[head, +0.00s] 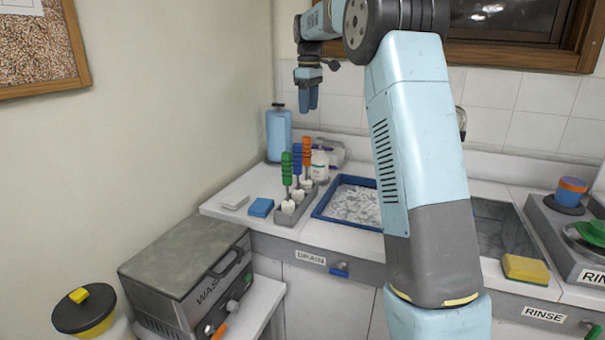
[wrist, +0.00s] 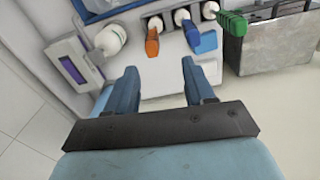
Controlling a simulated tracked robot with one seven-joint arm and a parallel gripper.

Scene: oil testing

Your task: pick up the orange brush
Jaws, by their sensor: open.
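The orange brush (head: 307,150) stands upright in a grey rack (head: 284,216), at the back end of a row with a blue brush (head: 297,160) and a green brush (head: 286,170). In the wrist view the orange brush (wrist: 152,42) is at top middle, left of the blue brush (wrist: 191,34) and the green brush (wrist: 232,22). My gripper (head: 308,106) hangs above the orange brush with its fingers pointing down. In the wrist view my gripper (wrist: 161,76) is open with nothing between the fingers, and the orange handle lies beyond the fingertips.
A white bottle (head: 319,166) stands just behind the rack, and a blue canister (head: 279,134) at the wall. The blue-rimmed basin (head: 317,212) is to the right. A blue sponge (head: 260,208) lies to the left. The WASH machine (head: 184,270) sits in front, lower down.

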